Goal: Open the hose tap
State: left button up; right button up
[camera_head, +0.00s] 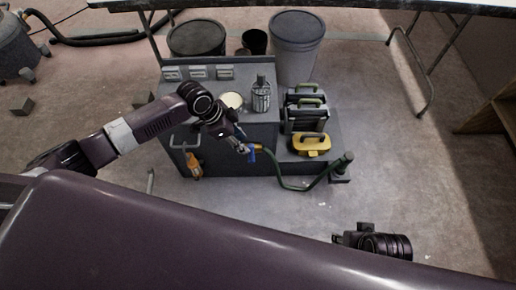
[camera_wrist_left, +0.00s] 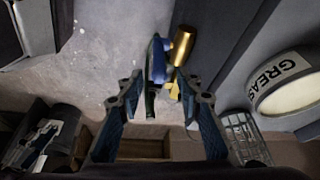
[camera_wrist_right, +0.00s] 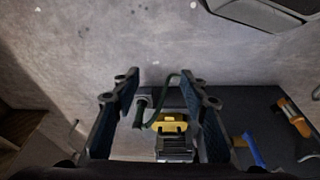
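The hose tap has a brass body (camera_wrist_left: 184,45) and a blue lever (camera_wrist_left: 158,58). In the head view the blue lever (camera_head: 251,155) shows at the front of the grey bench. A green hose (camera_head: 292,187) runs from the tap to the right. My left gripper (camera_wrist_left: 160,95) is open, with its fingers pointing at the tap. The lever appears between the fingertips in the left wrist view; contact cannot be told. My right gripper (camera_wrist_right: 163,95) is open and empty, well away from the tap, at the lower right of the head view.
An orange-handled tool (camera_head: 194,165) hangs left of the tap. A yellow case (camera_head: 311,145) and black cases (camera_head: 305,112) stand right. Floor in front is mostly clear.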

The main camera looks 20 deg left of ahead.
aim_at(251, 150)
pick_arm(q)
jog(key=shift+b+x, duration=1.15)
jog(key=shift+x, duration=2.65)
pick_arm(e)
jog(key=v, duration=0.7)
jog(key=shift+w+r+t, duration=0.15)
jog(key=shift+r+t, duration=0.05)
jog(key=shift+t, duration=0.1)
pick_arm(q)
jog(key=shift+d, duration=0.1)
pick_arm(e)
jog(key=shift+d, duration=0.15)
pick_arm(q)
grip_shut()
